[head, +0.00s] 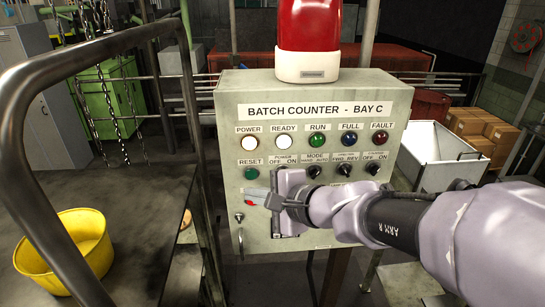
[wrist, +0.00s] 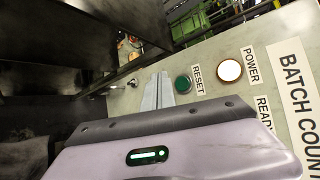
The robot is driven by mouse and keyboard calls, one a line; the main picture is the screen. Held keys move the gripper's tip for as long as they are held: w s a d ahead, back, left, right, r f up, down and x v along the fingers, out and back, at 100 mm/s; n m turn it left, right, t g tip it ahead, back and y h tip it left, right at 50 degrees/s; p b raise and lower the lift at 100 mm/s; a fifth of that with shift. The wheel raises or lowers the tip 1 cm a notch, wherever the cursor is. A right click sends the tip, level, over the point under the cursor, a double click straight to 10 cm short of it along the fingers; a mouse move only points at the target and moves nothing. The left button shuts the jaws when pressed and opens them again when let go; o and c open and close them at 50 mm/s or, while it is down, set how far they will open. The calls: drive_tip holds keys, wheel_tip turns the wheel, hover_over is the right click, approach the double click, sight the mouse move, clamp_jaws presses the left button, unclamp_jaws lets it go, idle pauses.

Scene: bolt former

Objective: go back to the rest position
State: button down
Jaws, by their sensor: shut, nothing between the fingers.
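My gripper (head: 256,193) is in front of the lower left of the grey batch counter panel (head: 385,105), its fingers pointing left. The fingers are together with nothing between them. In the wrist view, the shut fingers (wrist: 157,91) show beside the green RESET button (wrist: 183,85); I cannot tell whether they touch the panel. In the head view, the RESET button (head: 251,173) is just above the fingers. The POWER lamp (head: 249,143) and READY lamp (head: 283,142) glow white. My wrist and arm hide part of the lower panel.
A red beacon (head: 308,38) sits on top of the panel. A metal rail (head: 92,48) and a yellow tub (head: 88,236) are at the left. A white bin (head: 432,143) and cardboard boxes (head: 470,123) stand at the right. A small key-like knob (head: 239,217) is at the panel's lower left.

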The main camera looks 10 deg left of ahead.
drive_tip(key=shift+s+d, duration=0.25)
drive_tip(key=shift+s, duration=0.7)
drive_tip(key=s+d+f+n+h+b, duration=0.2)
drive_tip(key=s+d+f+b, duration=0.4)
drive_tip(key=f+b, duration=0.4)
drive_tip(key=s+d+f+n+g+h+b, duration=0.1)
drive_tip(key=s+d+f+b, duration=0.5)
drive_tip(key=f, duration=0.7)
drive_tip(key=s+d+f+n+g+h+b, duration=0.1)
drive_tip(key=s+d+f+n+h+b, duration=0.2)
drive_tip(key=f+b, duration=0.9)
drive_tip(key=s+d+h+b, duration=0.2)
drive_tip(key=s+d, duration=0.2)
drive_tip(key=d, duration=0.2)
drive_tip(key=shift+n+b, duration=0.3)
